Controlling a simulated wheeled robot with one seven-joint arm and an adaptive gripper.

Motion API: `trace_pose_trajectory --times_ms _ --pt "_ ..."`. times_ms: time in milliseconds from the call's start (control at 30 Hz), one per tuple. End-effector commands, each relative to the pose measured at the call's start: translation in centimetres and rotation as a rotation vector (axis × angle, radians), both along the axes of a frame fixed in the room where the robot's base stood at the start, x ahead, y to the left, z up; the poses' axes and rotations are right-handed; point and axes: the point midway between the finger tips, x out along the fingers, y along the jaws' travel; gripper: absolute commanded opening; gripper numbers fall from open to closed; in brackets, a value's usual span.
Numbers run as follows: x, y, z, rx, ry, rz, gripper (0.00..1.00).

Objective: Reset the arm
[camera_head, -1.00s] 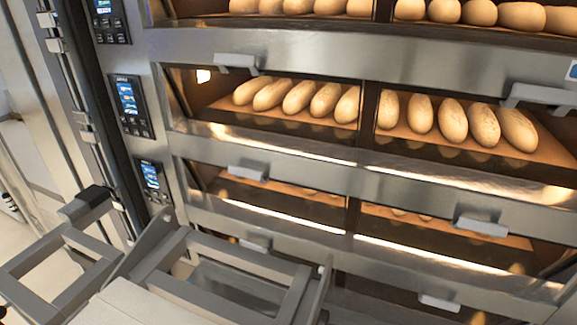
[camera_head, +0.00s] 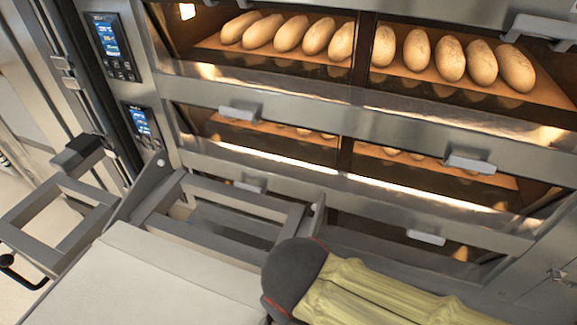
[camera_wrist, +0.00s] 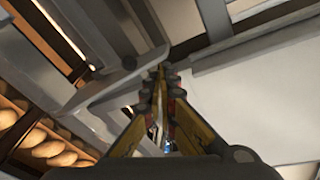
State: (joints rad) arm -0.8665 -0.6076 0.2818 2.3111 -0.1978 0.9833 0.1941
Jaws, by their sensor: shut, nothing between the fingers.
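My gripper (camera_wrist: 160,78) shows in the wrist view, with its yellow and dark fingers drawn together and nothing between them. It points toward grey metal framework, with a pale flat panel to its right, and is apart from the loaves at the left. In the head view part of my arm, dark grey and pale yellow, shows at the bottom right; the gripper itself is not visible there.
The deck oven (camera_head: 300,115) fills the back, with loaves (camera_head: 450,60) on its upper visible deck and grey door handles (camera_head: 470,163) jutting out. A grey metal frame (camera_head: 225,205) and a pale flat surface (camera_head: 165,270) stand in front. Control panels (camera_head: 113,45) are at the left.

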Motion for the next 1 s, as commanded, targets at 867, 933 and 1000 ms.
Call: trace_pose_trajectory --times_ms 867,933,1000 --pt "4.9 -18.3 6.6 0.250 -0.223 -0.710 0.00" --pt "4.9 -18.6 6.6 0.248 -0.225 -0.723 0.00" --pt "4.9 -18.8 6.6 0.248 -0.225 -0.728 0.00"
